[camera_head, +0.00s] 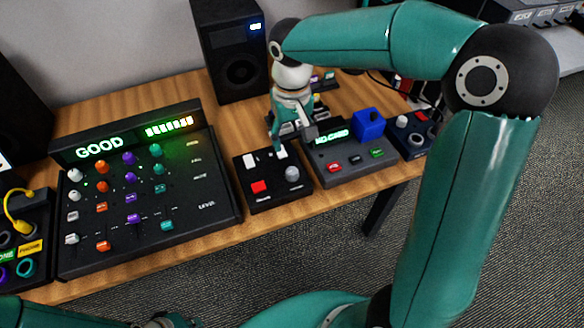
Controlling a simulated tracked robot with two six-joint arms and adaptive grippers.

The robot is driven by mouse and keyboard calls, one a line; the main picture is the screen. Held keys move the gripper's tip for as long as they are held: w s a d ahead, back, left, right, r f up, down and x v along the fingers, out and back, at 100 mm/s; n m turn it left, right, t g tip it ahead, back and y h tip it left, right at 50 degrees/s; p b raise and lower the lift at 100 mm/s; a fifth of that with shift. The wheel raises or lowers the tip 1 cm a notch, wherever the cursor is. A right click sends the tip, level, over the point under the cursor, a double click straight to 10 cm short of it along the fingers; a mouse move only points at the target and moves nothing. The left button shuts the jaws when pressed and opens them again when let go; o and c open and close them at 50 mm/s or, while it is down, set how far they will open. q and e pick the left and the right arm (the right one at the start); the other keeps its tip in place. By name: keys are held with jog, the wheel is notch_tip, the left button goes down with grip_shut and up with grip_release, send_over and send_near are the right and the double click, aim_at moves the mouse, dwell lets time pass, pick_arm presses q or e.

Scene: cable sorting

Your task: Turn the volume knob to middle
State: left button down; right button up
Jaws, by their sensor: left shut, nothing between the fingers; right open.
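A round grey knob (292,174) stands on the right part of a small black control box (275,198) near the table's front edge. The label and pointer of the knob are too small to read, so its setting is unclear. My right gripper (290,140), on the arm coming in from the right, points down at the back edge of this box. It is open, with its fingers close to a white control (281,153) behind the knob and apart from the knob. Contact with the white control cannot be made out. My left gripper's fingers are not visible.
A mixer panel (221,215) reading "GOOD" stands left of the box. A panel (345,178) with green text and a blue cube (369,123) stands right. A black speaker (240,70) is behind. Yellow cable (15,218) lies far left. Another small knob box (411,148) stands further right.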

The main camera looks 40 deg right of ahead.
aim_at(292, 171)
notch_tip(292, 171, down, 13)
jog(key=shift+r, duration=0.2)
grip_shut()
jog(key=shift+b, duration=0.3)
